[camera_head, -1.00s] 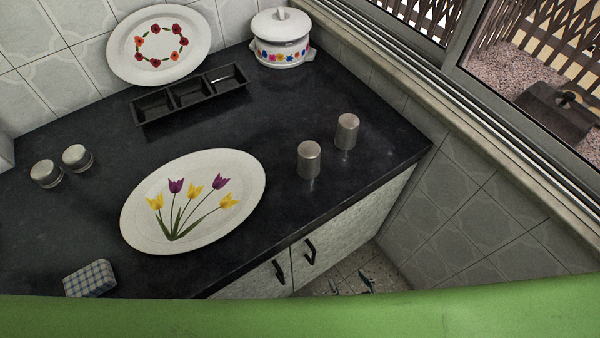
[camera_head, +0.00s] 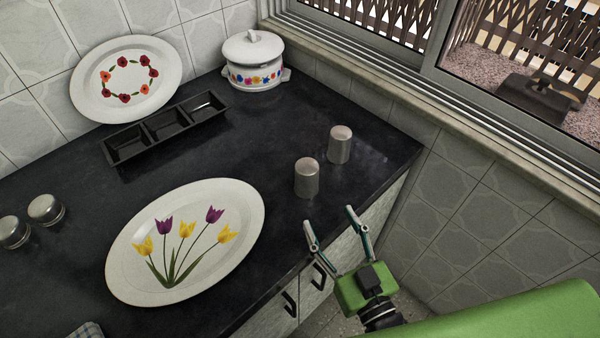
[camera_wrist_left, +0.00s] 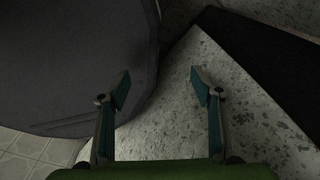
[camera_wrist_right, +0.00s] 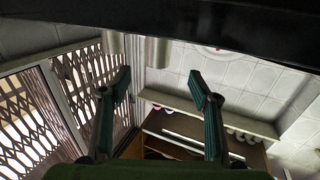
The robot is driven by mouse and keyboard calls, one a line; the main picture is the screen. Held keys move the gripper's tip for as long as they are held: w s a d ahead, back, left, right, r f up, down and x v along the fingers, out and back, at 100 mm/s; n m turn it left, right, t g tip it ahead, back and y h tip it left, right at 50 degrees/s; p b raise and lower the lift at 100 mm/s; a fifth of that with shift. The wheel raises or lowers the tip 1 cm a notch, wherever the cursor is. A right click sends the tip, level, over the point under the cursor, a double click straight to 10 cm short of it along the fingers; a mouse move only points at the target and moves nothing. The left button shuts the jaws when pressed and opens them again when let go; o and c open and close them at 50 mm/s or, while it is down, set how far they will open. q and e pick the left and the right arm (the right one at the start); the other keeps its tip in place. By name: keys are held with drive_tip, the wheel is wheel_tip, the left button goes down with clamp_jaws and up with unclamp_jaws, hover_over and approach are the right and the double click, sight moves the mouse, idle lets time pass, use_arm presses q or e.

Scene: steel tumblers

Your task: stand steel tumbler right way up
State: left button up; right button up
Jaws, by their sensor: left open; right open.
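Two steel tumblers stand on the dark counter near its right end, the nearer one (camera_head: 307,178) and the farther one (camera_head: 340,145). Both show smooth closed tops, so they look mouth down. My right gripper (camera_head: 329,221) is open and empty by the counter's front edge, just short of the nearer tumbler and not touching it. In the right wrist view the tumblers show partly at the top, one (camera_wrist_right: 157,52) beyond the open fingers (camera_wrist_right: 160,88). My left gripper (camera_wrist_left: 160,82) shows only in its wrist view, open and empty, near a speckled pale surface.
A tulip platter (camera_head: 120,262) lies left of the tumblers. A black three-part tray (camera_head: 165,126), a lidded pot (camera_head: 253,62) and a leaning flowered plate (camera_head: 88,92) stand behind. Two lidded jars (camera_head: 45,209) are at the left. The window wall (camera_head: 450,215) bounds the right.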

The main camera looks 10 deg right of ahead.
sight(312, 184)
drive_tip(key=x, duration=0.6)
drive_tip(key=shift+w+d+p, duration=0.1)
drive_tip(key=shift+p, duration=0.2)
drive_tip(key=shift+p+x, duration=0.45)
drive_tip(key=shift+x, duration=2.35)
use_arm(q)
drive_tip(key=shift+s+d+r, duration=0.25)
drive_tip(key=shift+s+r, duration=0.35)
drive_tip(key=shift+r, duration=0.25)
use_arm(e)
drive_tip(key=shift+d+f, duration=0.1)
drive_tip(key=c, duration=1.2)
